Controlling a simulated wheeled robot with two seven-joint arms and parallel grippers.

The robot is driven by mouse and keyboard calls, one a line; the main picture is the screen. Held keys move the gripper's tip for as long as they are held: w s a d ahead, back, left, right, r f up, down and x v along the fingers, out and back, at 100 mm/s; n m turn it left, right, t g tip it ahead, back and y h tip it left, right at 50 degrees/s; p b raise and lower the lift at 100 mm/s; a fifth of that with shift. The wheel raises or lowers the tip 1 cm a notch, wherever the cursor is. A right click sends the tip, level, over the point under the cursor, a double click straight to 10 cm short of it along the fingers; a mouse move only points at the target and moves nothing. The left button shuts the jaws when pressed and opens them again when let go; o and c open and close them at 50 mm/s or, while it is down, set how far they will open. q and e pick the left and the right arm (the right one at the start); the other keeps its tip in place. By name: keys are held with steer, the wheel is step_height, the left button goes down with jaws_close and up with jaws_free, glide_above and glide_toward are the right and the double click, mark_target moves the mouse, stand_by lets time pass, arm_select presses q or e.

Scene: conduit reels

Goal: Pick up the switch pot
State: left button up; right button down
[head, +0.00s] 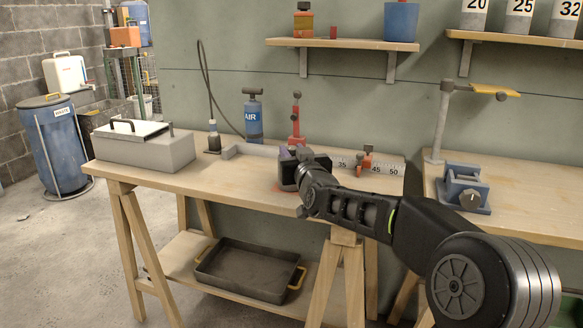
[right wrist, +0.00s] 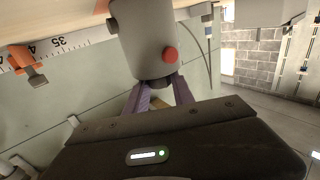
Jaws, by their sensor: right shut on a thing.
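The switch pot (right wrist: 140,38) is a grey cylinder with a round red button on its side, seen in the right wrist view. The two purple fingers of my right gripper (right wrist: 154,92) are shut on it. In the head view my right gripper (head: 287,168) is over the middle of the left workbench, and its dark body hides most of the pot. I cannot tell whether the pot touches the bench top. My left gripper is not in view.
The left workbench (head: 225,176) carries a grey box (head: 150,150), a blue air pump (head: 253,117), a red stand (head: 296,125) and a ruler with an orange stop (head: 367,160). A dark tray (head: 248,272) lies on its lower shelf. A blue clamp block (head: 462,190) is on the right bench.

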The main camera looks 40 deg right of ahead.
steer(key=shift+r, duration=0.15)
step_height(320, 180, up, 10)
steer(key=p, duration=0.5)
stand_by(0.4)
